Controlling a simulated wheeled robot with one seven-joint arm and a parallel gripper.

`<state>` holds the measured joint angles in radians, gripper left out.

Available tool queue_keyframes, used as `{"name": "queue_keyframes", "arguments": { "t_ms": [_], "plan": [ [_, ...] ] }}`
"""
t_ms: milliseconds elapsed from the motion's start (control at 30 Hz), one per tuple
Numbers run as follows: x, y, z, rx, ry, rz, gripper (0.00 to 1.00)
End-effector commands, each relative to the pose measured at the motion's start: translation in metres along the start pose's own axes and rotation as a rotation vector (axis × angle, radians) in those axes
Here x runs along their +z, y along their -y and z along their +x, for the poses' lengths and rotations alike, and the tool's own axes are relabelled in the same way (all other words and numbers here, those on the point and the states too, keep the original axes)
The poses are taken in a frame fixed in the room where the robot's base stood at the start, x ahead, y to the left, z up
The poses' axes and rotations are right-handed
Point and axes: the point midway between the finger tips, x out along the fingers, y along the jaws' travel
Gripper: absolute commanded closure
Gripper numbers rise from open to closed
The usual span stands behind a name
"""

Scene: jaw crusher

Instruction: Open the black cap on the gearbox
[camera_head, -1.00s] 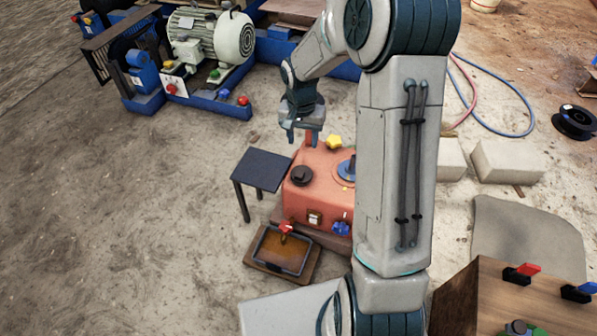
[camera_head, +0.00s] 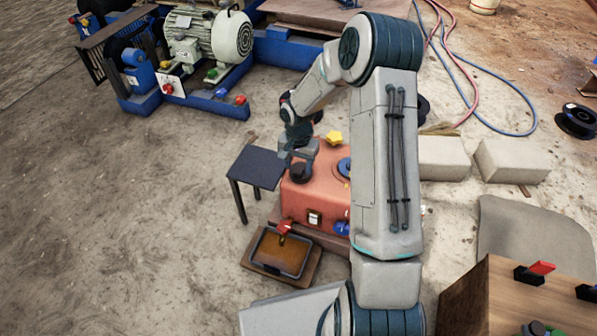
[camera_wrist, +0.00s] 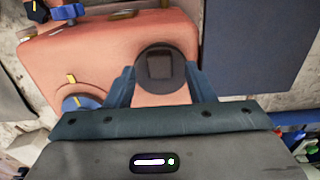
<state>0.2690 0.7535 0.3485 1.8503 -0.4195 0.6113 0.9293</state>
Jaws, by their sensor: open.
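The black cap (camera_head: 300,173) sits on top of the orange-red gearbox (camera_head: 322,197), near its left side. In the wrist view the black cap (camera_wrist: 160,68) is round with a raised square in its middle, and the gearbox (camera_wrist: 92,55) fills the area around it. My gripper (camera_head: 298,156) is above the cap in the head view. In the wrist view my gripper (camera_wrist: 160,82) is open, with one finger on each side of the cap. I cannot tell whether the fingers touch the cap.
A small dark table (camera_head: 257,167) stands close to the gearbox's left. A tray of brown liquid (camera_head: 281,252) lies in front. A yellow knob (camera_head: 334,138) and blue fittings are on the gearbox. Pale blocks (camera_head: 443,158) lie to the right.

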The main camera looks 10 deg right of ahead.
Motion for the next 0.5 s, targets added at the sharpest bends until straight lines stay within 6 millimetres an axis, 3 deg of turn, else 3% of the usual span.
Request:
{"name": "queue_keyframes", "arguments": {
  "t_ms": [167, 500],
  "plan": [
    [-0.0003, 0.0001, 0.0164, -0.001, -0.001, 0.0, 0.51],
    [-0.0002, 0.0001, 0.018, -0.001, -0.001, 0.0, 0.54]
  ]
}}
